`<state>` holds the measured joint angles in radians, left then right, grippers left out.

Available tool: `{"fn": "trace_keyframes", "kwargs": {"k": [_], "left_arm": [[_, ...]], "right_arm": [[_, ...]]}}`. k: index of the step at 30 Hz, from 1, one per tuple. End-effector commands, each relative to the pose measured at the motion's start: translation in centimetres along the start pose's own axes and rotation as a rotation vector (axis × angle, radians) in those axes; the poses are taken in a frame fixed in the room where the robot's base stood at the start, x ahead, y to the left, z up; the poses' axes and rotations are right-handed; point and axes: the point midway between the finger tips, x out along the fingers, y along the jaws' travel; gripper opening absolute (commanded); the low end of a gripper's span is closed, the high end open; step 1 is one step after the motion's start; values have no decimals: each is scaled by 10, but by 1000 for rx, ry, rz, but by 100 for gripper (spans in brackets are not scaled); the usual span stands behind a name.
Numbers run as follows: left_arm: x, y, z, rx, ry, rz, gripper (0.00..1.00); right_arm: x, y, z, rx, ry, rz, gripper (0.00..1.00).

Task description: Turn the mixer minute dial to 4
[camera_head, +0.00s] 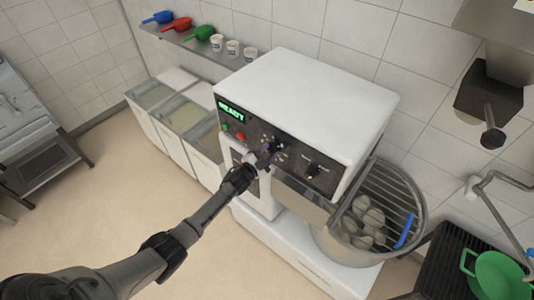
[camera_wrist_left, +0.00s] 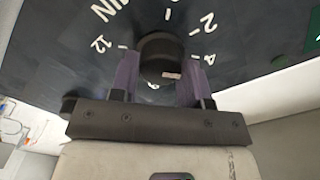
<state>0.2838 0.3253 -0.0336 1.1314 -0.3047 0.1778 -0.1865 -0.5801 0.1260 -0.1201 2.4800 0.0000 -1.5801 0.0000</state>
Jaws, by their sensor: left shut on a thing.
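The mixer (camera_head: 320,95) is a white box with a dark control panel and a green READY display (camera_head: 231,112). The minute dial (camera_wrist_left: 160,52) is a dark round knob. In the left wrist view, the scale around it shows "MIN", 12, 2 and 4. A small pale pinkish mark shows on the knob's near side; I cannot tell which number the dial points to. My left gripper (camera_wrist_left: 159,82) has its purple fingers on both sides of the knob, shut on it. In the head view the left gripper (camera_head: 268,154) covers most of this dial. My right gripper is not in view.
A second knob (camera_head: 313,171) sits right of the dial; red and green buttons (camera_head: 233,132) sit left. A wire-guarded bowl (camera_head: 405,205) stands at the mixer's right. Bins (camera_head: 178,115) and a shelf with scoops (camera_head: 180,35) are behind left. Open floor (camera_head: 80,200) lies left.

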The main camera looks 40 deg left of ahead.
Motion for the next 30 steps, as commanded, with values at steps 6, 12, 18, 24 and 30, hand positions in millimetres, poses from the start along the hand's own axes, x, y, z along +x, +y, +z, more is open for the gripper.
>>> {"fn": "trace_keyframes", "kwargs": {"k": [6, 12, 18, 24, 30], "left_arm": [[0, 0, 1, -23, -2, 1, 19], [0, 0, 1, -25, -3, 1, 19], [0, 0, 1, -24, -3, 1, 46], [0, 0, 1, -23, -2, 1, 66], [0, 0, 0, -23, -1, 1, 68]], "right_arm": [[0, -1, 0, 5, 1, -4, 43], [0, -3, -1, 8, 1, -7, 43], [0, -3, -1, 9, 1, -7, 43], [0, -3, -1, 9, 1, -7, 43], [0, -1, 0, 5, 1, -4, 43]]}}
